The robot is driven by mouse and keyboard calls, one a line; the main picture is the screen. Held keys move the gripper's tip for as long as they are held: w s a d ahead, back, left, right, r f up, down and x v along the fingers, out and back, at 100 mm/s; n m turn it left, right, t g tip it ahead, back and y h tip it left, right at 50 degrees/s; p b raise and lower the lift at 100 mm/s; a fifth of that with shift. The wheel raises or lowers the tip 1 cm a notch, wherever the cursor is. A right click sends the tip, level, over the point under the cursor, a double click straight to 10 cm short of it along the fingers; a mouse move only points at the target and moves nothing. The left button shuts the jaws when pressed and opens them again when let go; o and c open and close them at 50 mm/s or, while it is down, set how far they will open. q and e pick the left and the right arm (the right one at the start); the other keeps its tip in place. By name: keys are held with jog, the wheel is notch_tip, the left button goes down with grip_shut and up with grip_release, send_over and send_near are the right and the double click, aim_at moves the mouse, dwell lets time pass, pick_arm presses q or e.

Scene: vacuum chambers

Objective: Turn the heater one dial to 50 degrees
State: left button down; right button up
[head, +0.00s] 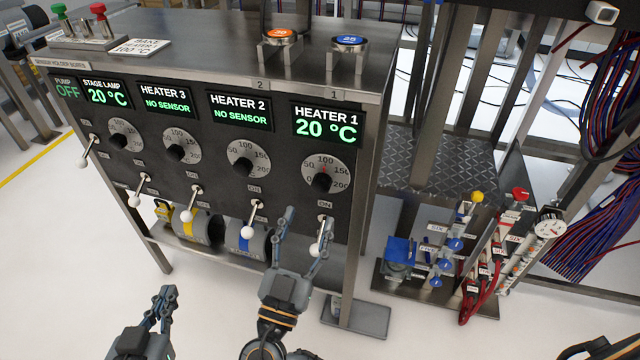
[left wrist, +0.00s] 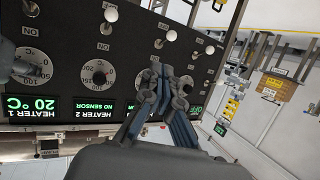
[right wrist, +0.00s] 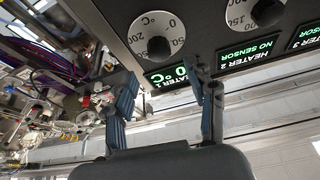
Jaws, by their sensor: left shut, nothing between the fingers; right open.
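The heater 1 dial (head: 324,178) is a grey numbered disc with a black knob, at the panel's right end. It also shows in the right wrist view (right wrist: 157,42) and at the left of the left wrist view (left wrist: 42,60), partly covered by a dark shape. Its display (head: 326,125) reads 20 °C. My right gripper (head: 307,224) is open and empty, below the dial in the head view and apart from it, near the heater 1 switch (head: 317,247). In the right wrist view, its fingers (right wrist: 165,90) stand apart. My left gripper (head: 165,300) is shut and empty, low at the left.
Heater 2 (head: 242,158), heater 3 (head: 177,149) and stage lamp (head: 121,137) dials line the panel. White-tipped levers hang below, including the heater 2 lever (head: 249,230). Orange (head: 280,37) and blue (head: 348,42) discs stand on top. A valve rack (head: 450,245) stands to the right.

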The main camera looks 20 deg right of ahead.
aim_at(320, 188)
pick_arm(q)
jog(key=f, duration=0.1)
jog(key=s+g, duration=0.1)
jog(key=f, duration=0.1)
jog(key=shift+s+a+f+g+y, duration=0.25)
jog(key=shift+a+f+g+y, duration=0.05)
jog(key=shift+a, duration=0.05)
pick_arm(e)
jog(key=x, duration=0.8)
jog(key=shift+f, duration=0.1)
jog(key=shift+c, duration=0.4)
jog(key=c, duration=1.1)
